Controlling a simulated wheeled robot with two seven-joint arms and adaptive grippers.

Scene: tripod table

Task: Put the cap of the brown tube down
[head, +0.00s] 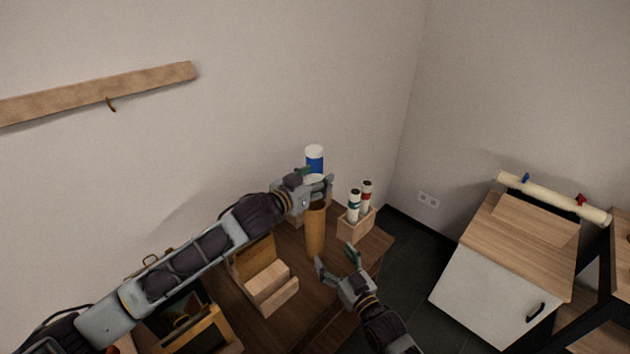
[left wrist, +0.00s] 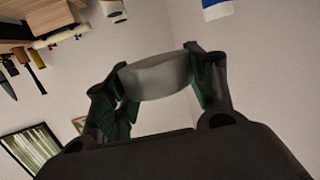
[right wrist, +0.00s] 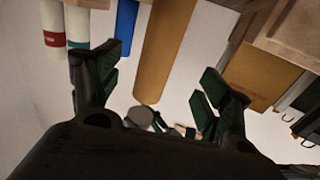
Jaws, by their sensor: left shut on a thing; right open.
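The brown tube (head: 315,235) stands upright on the table, its upper end just below my left gripper (head: 318,183). It also shows in the right wrist view (right wrist: 164,52). My left gripper is shut on the grey cap (left wrist: 157,76), which sits between its fingers, apart from the tube. The cap also shows in the right wrist view (right wrist: 138,117). In the head view the cap is mostly hidden by the gripper. My right gripper (head: 337,260) is open and empty, low beside the tube on its near right side.
A blue tube with a white cap (head: 314,161) stands behind my left gripper. Two white tubes (head: 354,206) stand in a wooden holder (head: 353,232) at right. A wooden box (head: 271,291) is left of my right gripper. Bare tabletop (head: 377,243) shows at the right corner.

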